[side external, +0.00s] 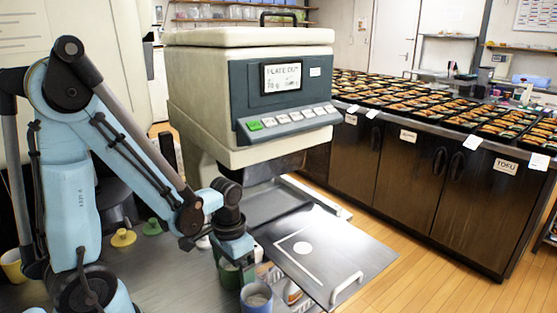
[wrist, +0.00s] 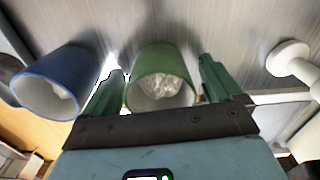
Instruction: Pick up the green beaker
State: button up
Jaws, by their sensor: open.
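The green beaker (wrist: 164,64) shows in the wrist view between the two green fingers of my gripper (wrist: 162,82), its pale mouth facing the camera and whitish contents inside. A gap shows on each side of it, wider on the right. In the side external view my gripper (side external: 238,250) is low over the counter, and the green beaker (side external: 229,273) is partly hidden beneath it. My gripper is open; its height against the beaker's rim is hard to tell.
A blue beaker (wrist: 52,85) stands close beside; it also shows in the side external view (side external: 256,298). A white knob-shaped object (wrist: 288,58) lies right of my gripper in the wrist view. The machine (side external: 265,90) and its metal plate (side external: 335,250) stand behind and right.

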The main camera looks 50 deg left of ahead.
jog(key=c, duration=1.1)
jog(key=shift+r, duration=0.1)
